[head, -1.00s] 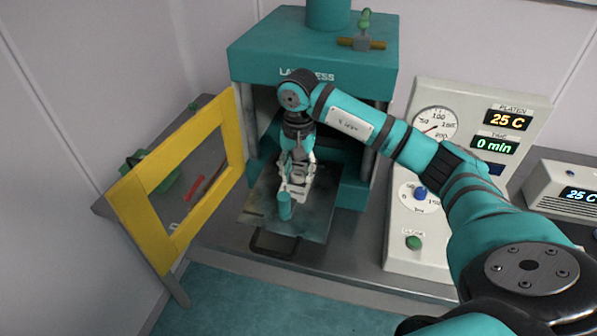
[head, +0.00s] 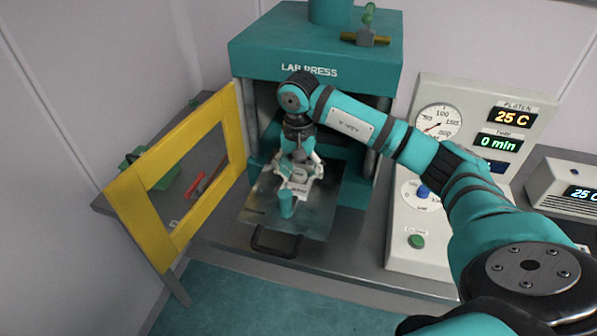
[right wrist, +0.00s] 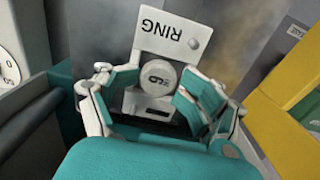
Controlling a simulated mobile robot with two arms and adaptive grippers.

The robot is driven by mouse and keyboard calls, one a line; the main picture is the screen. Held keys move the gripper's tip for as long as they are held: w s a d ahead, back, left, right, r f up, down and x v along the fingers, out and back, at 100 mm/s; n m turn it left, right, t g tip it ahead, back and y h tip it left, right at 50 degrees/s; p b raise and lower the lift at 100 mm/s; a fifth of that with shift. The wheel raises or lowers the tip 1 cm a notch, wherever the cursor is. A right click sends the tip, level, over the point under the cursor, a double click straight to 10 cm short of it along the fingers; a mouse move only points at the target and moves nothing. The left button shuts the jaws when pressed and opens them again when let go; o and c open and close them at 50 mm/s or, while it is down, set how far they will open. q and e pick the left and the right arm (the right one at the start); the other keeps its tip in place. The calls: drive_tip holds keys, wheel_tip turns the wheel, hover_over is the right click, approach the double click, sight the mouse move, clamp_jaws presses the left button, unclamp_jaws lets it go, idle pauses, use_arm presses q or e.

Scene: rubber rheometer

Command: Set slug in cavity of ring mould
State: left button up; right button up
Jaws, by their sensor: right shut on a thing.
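The ring mould (right wrist: 165,42) is a pale block with a flat plate marked RING. It also shows in the head view (head: 297,188), on the metal tray (head: 318,213) before the press opening. My right gripper (head: 298,170) points down over it. My left gripper is out of view.
The yellow-framed press door (head: 233,135) is open to the left. The lab press (head: 310,60) rises behind, and a control panel (head: 416,215) stands to the right.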

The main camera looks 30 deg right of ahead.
sight(300, 172)
drive_tip(key=shift+s+f, duration=0.15)
drive_tip(key=shift+r+p, duration=0.25)
drive_tip(key=shift+p, duration=0.1)
drive_tip(key=shift+r+p, duration=0.6)
drive_tip(key=shift+w+d+r+b, duration=0.2)
drive_tip(key=shift+r+b, duration=0.2)
drive_tip(key=shift+b, duration=0.4)
wheel_tip(300, 172, up, 6)
drive_tip(key=shift+r+b, duration=0.1)
drive_tip(key=shift+b, duration=0.8)
wheel_tip(300, 172, up, 5)
drive_tip(key=shift+a+f, duration=0.1)
